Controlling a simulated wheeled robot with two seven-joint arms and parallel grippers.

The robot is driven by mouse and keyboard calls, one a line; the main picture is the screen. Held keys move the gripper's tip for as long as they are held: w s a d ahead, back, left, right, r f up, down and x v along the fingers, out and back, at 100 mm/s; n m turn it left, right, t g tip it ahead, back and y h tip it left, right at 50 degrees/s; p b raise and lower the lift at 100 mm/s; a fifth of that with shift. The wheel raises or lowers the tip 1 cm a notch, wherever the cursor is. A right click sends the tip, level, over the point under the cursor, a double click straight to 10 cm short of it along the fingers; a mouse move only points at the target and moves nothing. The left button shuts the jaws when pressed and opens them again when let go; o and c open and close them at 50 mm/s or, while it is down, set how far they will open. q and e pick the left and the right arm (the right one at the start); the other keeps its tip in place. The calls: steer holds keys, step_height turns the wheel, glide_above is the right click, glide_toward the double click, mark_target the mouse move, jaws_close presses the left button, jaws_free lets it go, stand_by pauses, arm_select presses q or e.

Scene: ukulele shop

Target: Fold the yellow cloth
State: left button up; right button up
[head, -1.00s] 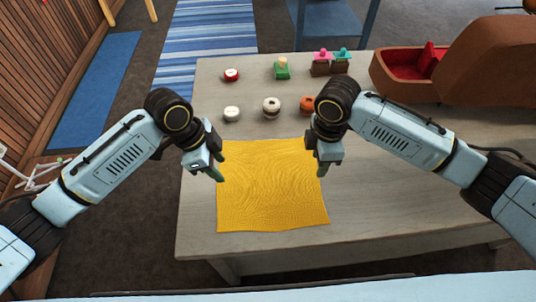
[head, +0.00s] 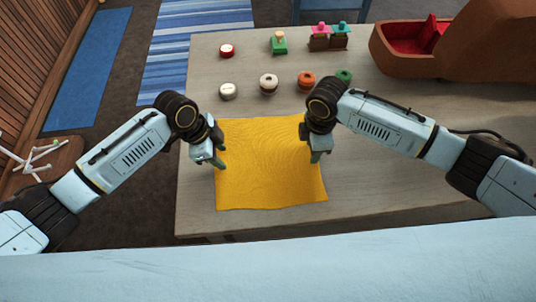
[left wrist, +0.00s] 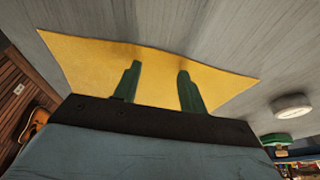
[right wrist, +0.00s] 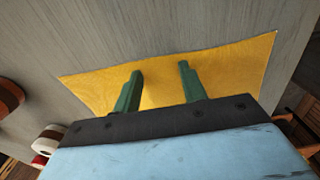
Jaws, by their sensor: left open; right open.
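The yellow cloth (head: 268,170) lies spread flat on the grey wooden table, roughly square, with slightly wavy edges. My left gripper (head: 220,163) is over the cloth's left edge, open and empty. My right gripper (head: 316,157) is over its right edge, also open and empty. In the left wrist view the green fingers (left wrist: 158,88) stand apart in front of the cloth (left wrist: 215,84). In the right wrist view the fingers (right wrist: 160,90) are likewise apart over the cloth (right wrist: 230,75). The far right corner of the cloth is hidden behind my right wrist in the head view.
Behind the cloth stand a white round item (head: 228,91), a cream-topped one (head: 268,84), an orange one (head: 307,81) and a red one (head: 227,51). A brown case with red lining (head: 412,55) is at the back right. The table (head: 400,195) is bare right of the cloth.

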arm_select(q)
steer(key=shift+f, duration=0.2)
arm_select(e)
steer(key=shift+f, duration=0.15)
arm_select(q)
jaws_close()
arm_select(e)
jaws_close()
arm_select(q)
steer(key=shift+r, duration=0.1)
